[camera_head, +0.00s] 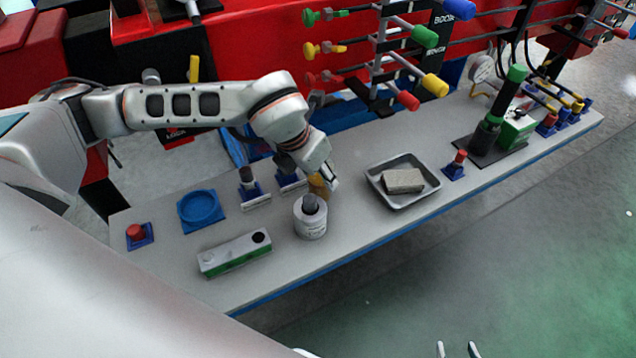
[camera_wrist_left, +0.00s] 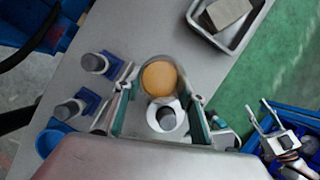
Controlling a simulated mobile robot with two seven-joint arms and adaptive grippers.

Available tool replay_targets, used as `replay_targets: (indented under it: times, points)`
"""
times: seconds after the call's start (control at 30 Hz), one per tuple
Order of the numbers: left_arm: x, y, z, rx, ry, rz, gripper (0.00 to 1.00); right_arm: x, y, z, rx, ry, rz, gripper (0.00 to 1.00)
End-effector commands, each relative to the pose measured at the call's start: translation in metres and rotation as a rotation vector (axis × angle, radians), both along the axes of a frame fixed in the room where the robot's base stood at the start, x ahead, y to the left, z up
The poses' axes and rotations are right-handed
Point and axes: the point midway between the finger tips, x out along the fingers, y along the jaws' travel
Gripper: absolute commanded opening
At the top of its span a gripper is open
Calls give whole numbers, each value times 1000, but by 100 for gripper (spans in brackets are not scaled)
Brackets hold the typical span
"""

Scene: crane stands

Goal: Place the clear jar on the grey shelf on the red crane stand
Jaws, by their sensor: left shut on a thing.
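The clear jar with amber contents (camera_head: 318,184) is between the fingers of my left gripper (camera_head: 322,178), over the grey shelf (camera_head: 350,228). In the left wrist view the round amber jar (camera_wrist_left: 160,78) sits between the two fingertips (camera_wrist_left: 160,98); the left gripper is shut on it. In the head view the jar is partly hidden by the gripper and a white container. I cannot tell if its base touches the shelf. My right gripper (camera_head: 458,350) shows only two separated fingertips at the bottom edge, open and apart from the shelf.
A white container with a grey cap (camera_head: 310,220) stands close to the jar. A metal tray (camera_head: 428,189) holding a grey block (camera_head: 403,181) is to the right. A blue round holder (camera_head: 201,210) and a white-green box (camera_head: 235,253) are left. Red crane parts stand behind.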

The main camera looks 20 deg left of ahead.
Motion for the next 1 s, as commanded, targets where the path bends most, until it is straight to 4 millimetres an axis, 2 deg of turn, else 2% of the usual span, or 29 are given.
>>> replay_targets:
  times: [0.1, 0.2, 0.6, 0.63, 0.7, 1.0]
  points:
    - [-1, 0, -21, 1, 5, 1, 13, 0, 0, -2, -1, -1, 1, 40]
    - [-1, 0, -33, 1, 4, 1, 13, 1, 0, -2, -3, -2, 1, 40]
    - [0, 0, -37, 0, 1, 0, 13, 1, -1, -4, -5, -2, 1, 40]
    - [0, 0, -37, 1, 2, 0, 44, 2, -1, -3, -5, -2, 1, 40]
    - [0, 0, -37, 0, 1, 0, 56, 2, -1, -3, -5, -2, 1, 40]
    - [0, 0, -36, 1, 1, 0, 56, 1, -1, -3, -5, -2, 1, 40]
